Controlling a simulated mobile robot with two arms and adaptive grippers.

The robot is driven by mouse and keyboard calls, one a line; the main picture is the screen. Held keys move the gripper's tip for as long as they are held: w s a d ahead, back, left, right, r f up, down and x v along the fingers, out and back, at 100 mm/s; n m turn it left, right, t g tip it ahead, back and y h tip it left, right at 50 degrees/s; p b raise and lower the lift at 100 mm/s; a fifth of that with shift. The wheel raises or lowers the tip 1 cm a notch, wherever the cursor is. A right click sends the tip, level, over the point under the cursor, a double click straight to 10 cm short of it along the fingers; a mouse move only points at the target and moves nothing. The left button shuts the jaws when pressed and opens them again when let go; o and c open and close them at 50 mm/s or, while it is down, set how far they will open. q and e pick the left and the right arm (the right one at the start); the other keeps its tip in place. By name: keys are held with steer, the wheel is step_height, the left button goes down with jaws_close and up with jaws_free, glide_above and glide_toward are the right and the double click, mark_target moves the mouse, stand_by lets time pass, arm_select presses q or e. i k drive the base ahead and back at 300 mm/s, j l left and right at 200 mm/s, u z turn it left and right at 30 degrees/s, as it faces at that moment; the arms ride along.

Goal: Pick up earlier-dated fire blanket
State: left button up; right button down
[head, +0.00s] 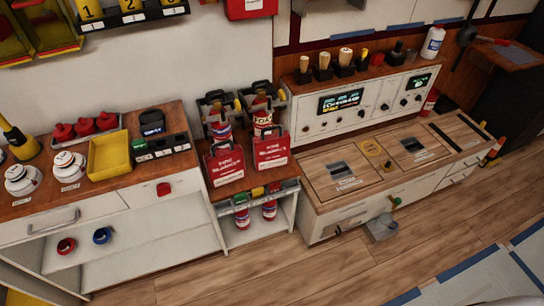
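Two red, boxy packs with handles and white printing stand side by side on a small wooden-topped stand, and they look like the fire blankets. The left red pack (225,166) and the right red pack (270,154) are both upright and apart from each other. Their print is too small for me to read any date, so I cannot tell which is earlier. Another red item (250,8) with a white label is on the wall at the top, cut off by the picture edge. Neither of my grippers is in view.
Red-and-white cans and dark caddies stand behind the packs. A left cabinet holds a yellow tray (109,155), white round devices and red items. A right bench has a control panel (342,101) and wooden hatches. The wooden floor (300,275) in front is clear.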

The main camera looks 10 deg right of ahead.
mark_target(272, 151)
steer(key=i+l+u, duration=0.75)
steer(key=l, duration=0.35)
steer(key=i+l+u, duration=0.25)
steer(key=l, duration=0.15)
